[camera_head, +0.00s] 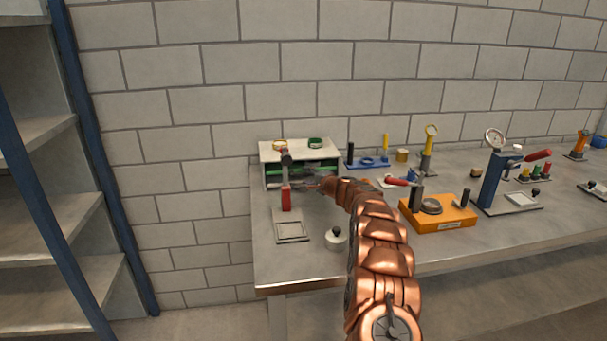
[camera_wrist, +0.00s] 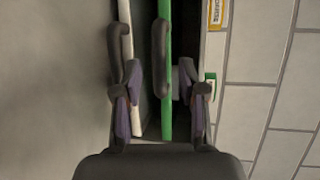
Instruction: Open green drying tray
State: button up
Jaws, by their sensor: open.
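The green drying tray (camera_wrist: 167,110) shows in the wrist view as a narrow green front with a dark bar handle (camera_wrist: 159,60). My gripper (camera_wrist: 160,72) is open, with one finger on each side of the green front and its handle. I cannot tell whether either finger touches them. In the head view the tray's green edge (camera_head: 323,168) shows in the white cabinet (camera_head: 298,152) at the back left of the bench. My arm reaches to the cabinet's front there, and the gripper is small and partly hidden.
In the wrist view a white front (camera_wrist: 125,20) with its own dark handle lies left of the green one, close to the left finger. In the head view a red-handled press (camera_head: 287,195) stands before the cabinet. An orange fixture (camera_head: 437,218) sits right of my arm.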

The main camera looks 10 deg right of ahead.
aim_at(304, 175)
jog(key=shift+p+x, duration=0.7)
jog(key=shift+x, duration=0.55)
jog(key=shift+w+a+f, duration=0.1)
jog(key=shift+w+a, duration=0.1)
jog(key=shift+w, duration=0.15)
grip_shut()
